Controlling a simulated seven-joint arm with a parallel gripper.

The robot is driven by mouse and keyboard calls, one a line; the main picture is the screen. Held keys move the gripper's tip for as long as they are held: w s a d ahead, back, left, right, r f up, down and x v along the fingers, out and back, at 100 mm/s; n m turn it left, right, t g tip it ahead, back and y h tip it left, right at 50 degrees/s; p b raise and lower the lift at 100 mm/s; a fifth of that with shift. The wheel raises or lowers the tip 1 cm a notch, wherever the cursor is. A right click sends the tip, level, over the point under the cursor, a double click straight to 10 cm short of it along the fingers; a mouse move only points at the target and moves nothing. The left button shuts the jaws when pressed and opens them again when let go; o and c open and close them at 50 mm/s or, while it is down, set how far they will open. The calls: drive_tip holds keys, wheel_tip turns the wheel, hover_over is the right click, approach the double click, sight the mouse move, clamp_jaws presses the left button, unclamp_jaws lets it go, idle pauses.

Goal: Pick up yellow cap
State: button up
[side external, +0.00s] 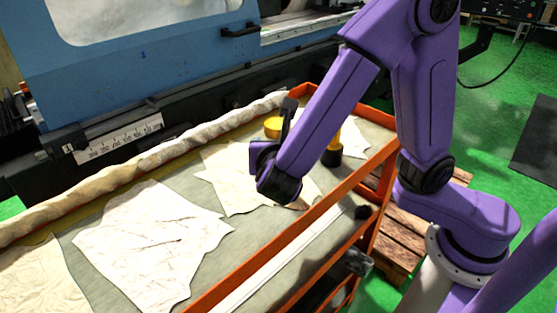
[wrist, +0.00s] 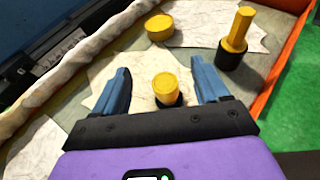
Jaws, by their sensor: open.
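A wide, low yellow cap (wrist: 160,27) lies on the cart top in the wrist view, ahead of my fingertips. It also shows in the side external view (side external: 272,127), partly behind my gripper. My gripper (wrist: 162,72) is open, with two blue fingers well apart. A short yellow cylinder with a dark base (wrist: 165,88) stands in the gap between the fingers in the picture; I see no contact. A taller yellow piece with a black base (wrist: 234,36) stands to the right, outside the fingers. In the side external view my wrist hides much of the fingers.
The orange-framed cart (side external: 310,219) carries creased pale sheets (side external: 150,240). A rolled cloth (side external: 150,160) runs along its far edge, beside the blue grinder (side external: 150,75). The cart's raised orange rim borders the right side. Bare surface shows around the yellow pieces.

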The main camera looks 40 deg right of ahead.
wheel_tip(320, 180, down, 4)
drive_tip(key=shift+r, duration=0.25)
drive_tip(key=shift+x, duration=1.1)
drive_tip(key=shift+w+d+f, duration=0.25)
drive_tip(key=shift+d+f, duration=0.05)
drive_tip(key=shift+d, duration=0.05)
drive_tip(key=c, duration=1)
